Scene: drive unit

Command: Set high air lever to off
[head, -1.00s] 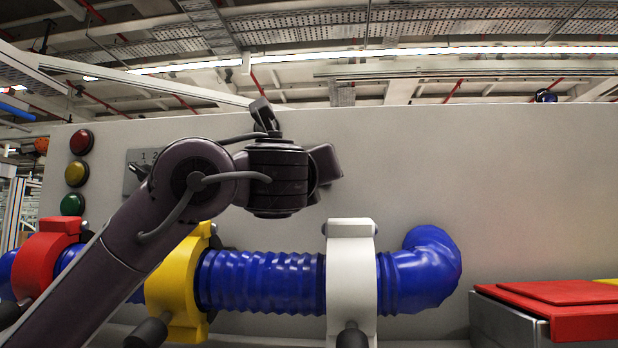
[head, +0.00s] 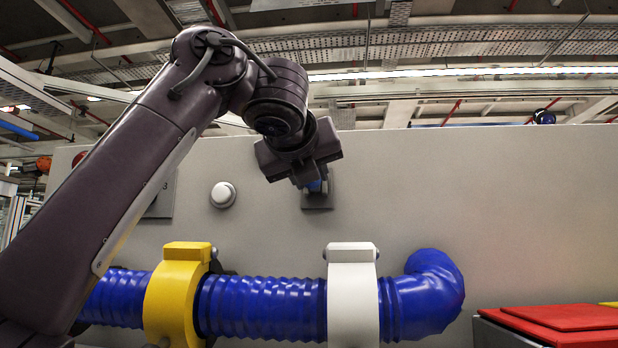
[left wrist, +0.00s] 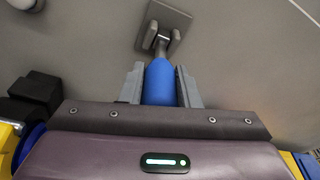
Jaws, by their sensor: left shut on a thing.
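A lever with a blue handle (left wrist: 160,84) and a grey mounting plate (left wrist: 165,24) is on the grey panel, seen in the left wrist view. My left gripper (left wrist: 161,88) is shut around the blue handle, one finger on each side. In the head view the left gripper (head: 312,180) is at the lever, its fingers mostly hidden by its own body. My right gripper is in neither view.
A white round button (head: 223,195) is left of the lever. Below runs a blue corrugated hose (head: 262,307) with a yellow clamp (head: 174,295) and a white clamp (head: 352,298). A red-topped box (head: 565,318) is at lower right. The panel (head: 500,200) right of the lever is clear.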

